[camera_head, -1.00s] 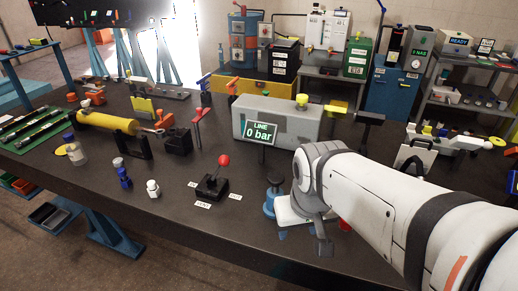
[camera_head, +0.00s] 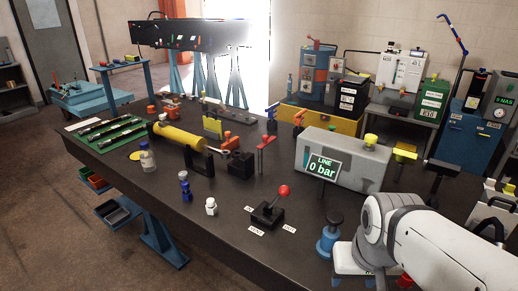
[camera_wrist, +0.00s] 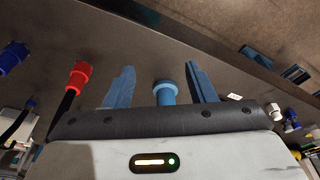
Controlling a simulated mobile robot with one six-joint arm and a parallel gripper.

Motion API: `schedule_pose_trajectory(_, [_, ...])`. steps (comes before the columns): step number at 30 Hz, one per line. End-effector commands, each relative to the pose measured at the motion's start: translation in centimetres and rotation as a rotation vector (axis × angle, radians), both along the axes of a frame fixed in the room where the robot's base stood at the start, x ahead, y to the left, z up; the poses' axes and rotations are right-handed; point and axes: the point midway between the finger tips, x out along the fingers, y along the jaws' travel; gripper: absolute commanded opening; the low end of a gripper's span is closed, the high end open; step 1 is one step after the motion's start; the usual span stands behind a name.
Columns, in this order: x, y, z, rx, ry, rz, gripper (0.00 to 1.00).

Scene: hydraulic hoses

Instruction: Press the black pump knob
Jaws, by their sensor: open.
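The pump is a blue body (camera_head: 328,243) with a black knob (camera_head: 335,217) on top, standing near the table's front edge just left of my arm in the head view. In the wrist view a blue flanged post, apparently the pump body (camera_wrist: 165,92), shows between my fingers; its black knob cannot be made out there. My gripper (camera_wrist: 160,68) is open, with two blue fingers spread either side of that post. I cannot tell whether it touches. In the head view the fingers are not clearly visible.
A black lever valve with a red ball (camera_head: 284,191) stands left of the pump. A grey box (camera_head: 345,160) with a "LINE 0 bar" display (camera_head: 321,168) stands behind. In the wrist view, red (camera_wrist: 79,75) and blue (camera_wrist: 13,57) connectors lie left.

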Motion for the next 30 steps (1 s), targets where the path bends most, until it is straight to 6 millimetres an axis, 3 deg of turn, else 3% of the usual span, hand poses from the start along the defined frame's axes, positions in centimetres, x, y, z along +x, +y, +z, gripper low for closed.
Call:
schedule_pose_trajectory(8, [0.0, 0.0, 0.0, 0.0, 0.0, 0.0, 0.5])
schedule_pose_trajectory(17, [0.9, 0.0, 1.0, 0.0, -0.001, -0.021, 0.28])
schedule_pose_trajectory(20, [2.8, 0.1, 3.1, -0.003, -0.002, -0.078, 0.19])
schedule_pose_trajectory(27, [10.4, 0.8, 9.7, -0.013, -0.023, -0.31, 0.0])
schedule_pose_trajectory(30, [13.1, 1.2, 11.7, -0.015, -0.038, -0.4, 0.0])
